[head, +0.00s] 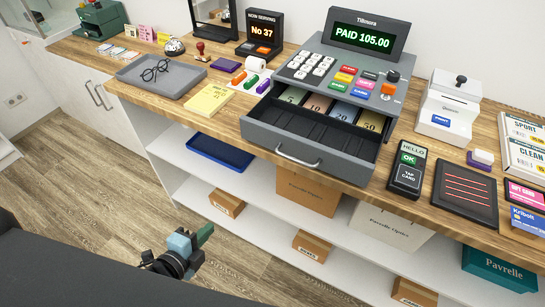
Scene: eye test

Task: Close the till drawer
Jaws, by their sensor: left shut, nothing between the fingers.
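The grey till (352,72) stands on the wooden counter, its display reading "PAID 105.00". Its drawer (310,165) is open and sticks out toward me past the counter's front edge. Notes (330,107) lie in the rear compartments and the black front compartments look empty. A silver bar handle (298,157) is on the drawer front. My left gripper (205,232) is at the lower left, below counter height in the picture and well apart from the drawer. Its fingers are shut and empty. My right gripper is not in view.
A card reader (408,168) and a black pad (465,192) are right of the drawer. A yellow notepad (209,99) and a grey tray with glasses (165,80) are left. Shelves below hold a blue tray (219,151) and several boxes. The floor at left is clear.

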